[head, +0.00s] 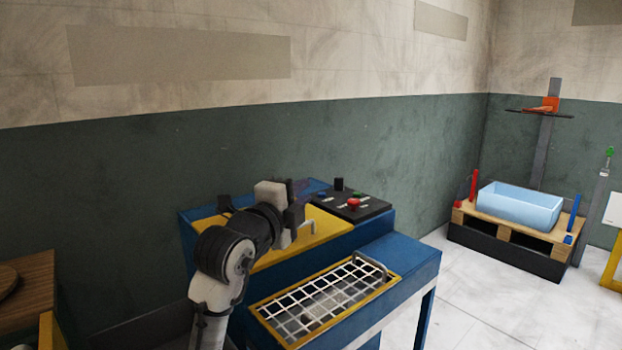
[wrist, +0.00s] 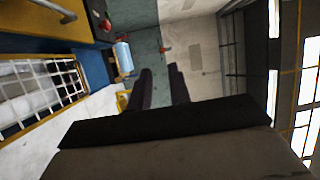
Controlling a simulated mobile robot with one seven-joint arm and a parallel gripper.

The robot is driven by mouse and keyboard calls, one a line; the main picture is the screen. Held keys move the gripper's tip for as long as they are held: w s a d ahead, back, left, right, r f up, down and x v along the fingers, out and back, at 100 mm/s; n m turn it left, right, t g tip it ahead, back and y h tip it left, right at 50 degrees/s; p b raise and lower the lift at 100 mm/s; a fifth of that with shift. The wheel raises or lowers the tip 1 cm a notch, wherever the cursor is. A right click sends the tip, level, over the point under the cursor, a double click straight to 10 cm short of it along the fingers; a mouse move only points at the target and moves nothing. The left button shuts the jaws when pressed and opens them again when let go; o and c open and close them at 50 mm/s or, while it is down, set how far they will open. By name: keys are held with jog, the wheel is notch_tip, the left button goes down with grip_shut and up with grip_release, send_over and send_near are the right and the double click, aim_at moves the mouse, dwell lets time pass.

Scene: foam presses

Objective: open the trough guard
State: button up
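The trough guard (head: 325,299), a white wire grid in a yellow frame, lies flat and closed over the trough at the front of the blue press. A grey bar handle (head: 372,263) stands at its far right end. The grid also shows at the left of the wrist view (wrist: 40,92). My gripper (head: 300,199) is above the press's yellow panel, behind and above the guard, touching neither guard nor handle. In the wrist view my gripper (wrist: 160,88) shows two dark fingers with an empty gap between them.
A yellow panel (head: 262,252) with a grey handle (head: 305,230) lies behind the guard. A black control box (head: 350,207) with a red button sits at the press's back right. A light blue tub (head: 520,204) rests on a pallet at far right. White floor (head: 465,300) between is clear.

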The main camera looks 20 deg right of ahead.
jog(key=p+x, duration=0.1)
jog(key=x, duration=0.4)
grip_shut()
jog(key=shift+c, duration=1.7)
grip_release()
jog(key=o, duration=0.3)
jog(key=shift+o, duration=0.2)
jog(key=shift+a, duration=0.1)
